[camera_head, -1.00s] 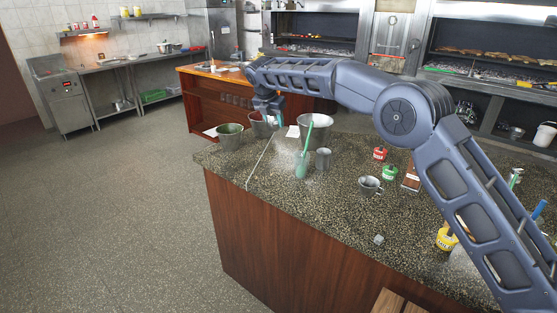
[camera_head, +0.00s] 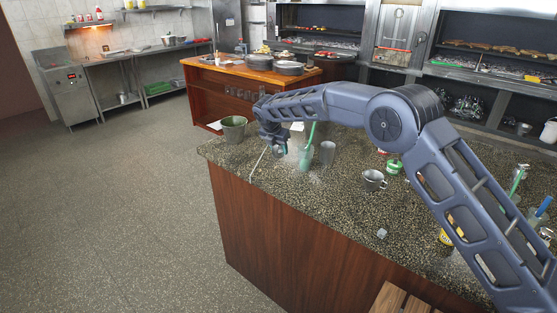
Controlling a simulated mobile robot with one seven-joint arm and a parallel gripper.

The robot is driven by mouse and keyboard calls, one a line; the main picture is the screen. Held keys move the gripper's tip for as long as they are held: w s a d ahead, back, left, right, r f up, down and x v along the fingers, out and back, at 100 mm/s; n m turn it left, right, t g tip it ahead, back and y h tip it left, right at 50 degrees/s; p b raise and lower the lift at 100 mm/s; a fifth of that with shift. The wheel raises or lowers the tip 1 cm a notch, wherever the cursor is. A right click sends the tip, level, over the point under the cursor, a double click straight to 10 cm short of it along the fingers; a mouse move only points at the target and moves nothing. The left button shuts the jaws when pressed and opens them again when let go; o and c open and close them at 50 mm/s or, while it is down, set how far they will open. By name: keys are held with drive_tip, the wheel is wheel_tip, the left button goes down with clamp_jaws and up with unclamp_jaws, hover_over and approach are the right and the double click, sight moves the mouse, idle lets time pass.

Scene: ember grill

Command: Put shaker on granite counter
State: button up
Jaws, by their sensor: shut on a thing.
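The granite counter (camera_head: 335,215) is a dark speckled top on a wooden base, filling the middle and right. My gripper (camera_head: 279,152) is low over its back left part, beside the green glass with a straw. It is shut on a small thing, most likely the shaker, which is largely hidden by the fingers. I cannot tell whether the held thing touches the counter.
A grey bucket (camera_head: 234,130) stands at the back left corner. The green glass (camera_head: 305,158), a grey cup (camera_head: 327,152) and a metal mug (camera_head: 374,180) stand to the right of my gripper. A green-lidded jar (camera_head: 394,166) is farther right. The counter's front middle is mostly clear.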

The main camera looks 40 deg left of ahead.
sight(275, 147)
drive_tip(key=shift+f, duration=2.75)
drive_tip(key=o, duration=1.1)
drive_tip(key=shift+f, duration=0.15)
drive_tip(key=shift+c, duration=0.2)
drive_tip(key=v, duration=1.2)
